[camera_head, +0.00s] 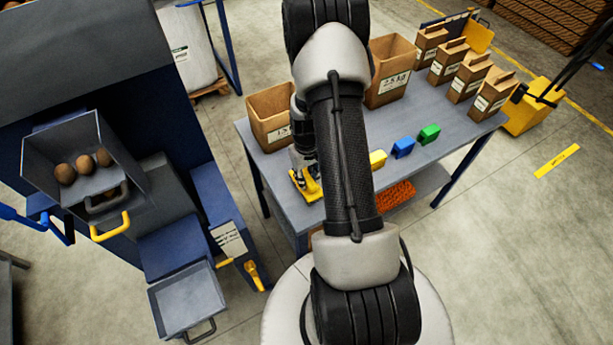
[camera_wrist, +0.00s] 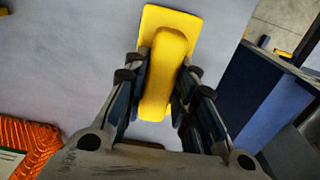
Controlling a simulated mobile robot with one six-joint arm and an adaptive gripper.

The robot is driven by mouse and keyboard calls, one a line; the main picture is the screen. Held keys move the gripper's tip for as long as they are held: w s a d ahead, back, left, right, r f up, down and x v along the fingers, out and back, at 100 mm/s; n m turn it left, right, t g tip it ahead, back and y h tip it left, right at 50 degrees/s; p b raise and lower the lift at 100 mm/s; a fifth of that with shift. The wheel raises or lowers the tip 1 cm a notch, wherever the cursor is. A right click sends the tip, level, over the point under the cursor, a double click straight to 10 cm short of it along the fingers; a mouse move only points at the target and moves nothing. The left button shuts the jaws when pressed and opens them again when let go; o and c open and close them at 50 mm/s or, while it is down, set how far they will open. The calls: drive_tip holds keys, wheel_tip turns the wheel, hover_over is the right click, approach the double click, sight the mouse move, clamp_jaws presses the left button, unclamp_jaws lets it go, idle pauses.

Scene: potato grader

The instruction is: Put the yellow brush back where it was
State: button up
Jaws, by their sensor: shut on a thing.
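The yellow brush (camera_wrist: 178,20) is between the two fingers of my gripper (camera_wrist: 160,76) in the wrist view. The fingers are shut on its raised handle, and its flat yellow base shows beyond them. In the head view the brush (camera_head: 309,190) is at the left front part of the grey table (camera_head: 345,135), under my gripper (camera_head: 303,174). I cannot tell whether its base touches the tabletop. My arm hides the middle of the table.
A yellow block (camera_head: 377,159), a blue block (camera_head: 403,148) and a green block (camera_head: 429,133) stand in a row along the front edge. An open paper bag (camera_head: 268,115) stands behind the brush, and a larger one (camera_head: 391,70) farther right. An orange net (camera_head: 395,195) lies below the tabletop.

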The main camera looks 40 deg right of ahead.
drive_tip(key=shift+f, duration=0.2)
drive_tip(key=o, duration=0.9)
drive_tip(key=shift+o, duration=0.2)
